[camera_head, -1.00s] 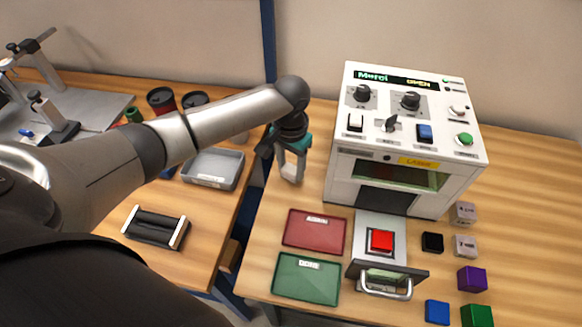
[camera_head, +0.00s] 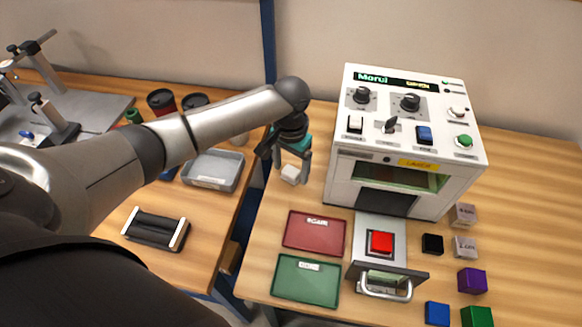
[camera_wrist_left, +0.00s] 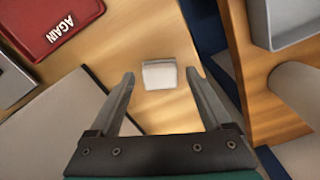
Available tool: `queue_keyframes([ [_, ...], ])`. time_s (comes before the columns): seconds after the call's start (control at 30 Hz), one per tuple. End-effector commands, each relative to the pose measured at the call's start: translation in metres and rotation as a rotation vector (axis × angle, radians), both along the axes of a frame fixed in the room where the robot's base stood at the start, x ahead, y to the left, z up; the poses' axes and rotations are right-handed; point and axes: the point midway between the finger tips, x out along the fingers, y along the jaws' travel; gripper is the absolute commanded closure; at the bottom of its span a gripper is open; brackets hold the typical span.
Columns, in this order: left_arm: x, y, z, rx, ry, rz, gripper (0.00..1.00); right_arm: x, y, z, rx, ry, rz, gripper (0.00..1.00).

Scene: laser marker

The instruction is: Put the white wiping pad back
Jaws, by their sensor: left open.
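The white wiping pad (camera_head: 291,174) lies on the wooden table, left of the white laser marker machine (camera_head: 408,140). In the left wrist view the pad (camera_wrist_left: 160,75) sits on bare wood, just beyond and between the fingertips. My left gripper (camera_head: 290,176) is open above the pad, its fingers spread apart and pointing down. In the left wrist view the open left gripper (camera_wrist_left: 161,75) has nothing between its fingers. My right gripper is not in view.
A red AGAIN tray (camera_head: 314,246) and a green tray (camera_head: 290,294) lie in front. A red block (camera_head: 381,242) sits on the machine's pulled-out drawer. A grey bin (camera_head: 226,182) stands on the left table, across a gap. Coloured cubes lie at the right.

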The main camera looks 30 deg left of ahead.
Motion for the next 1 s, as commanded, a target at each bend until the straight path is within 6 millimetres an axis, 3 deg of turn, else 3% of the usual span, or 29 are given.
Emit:
queue_keyframes([
  [0.5, 0.001, 0.0, 0.102, -0.001, -0.003, 0.0, 0.18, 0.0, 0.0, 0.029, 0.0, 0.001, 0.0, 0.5],
  [0.7, 0.001, 0.0, 0.118, -0.001, -0.002, 0.001, 0.18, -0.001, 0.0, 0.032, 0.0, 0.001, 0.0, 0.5],
  [1.0, 0.001, 0.0, 0.119, -0.001, 0.0, 0.001, 0.18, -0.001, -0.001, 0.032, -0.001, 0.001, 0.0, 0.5],
])
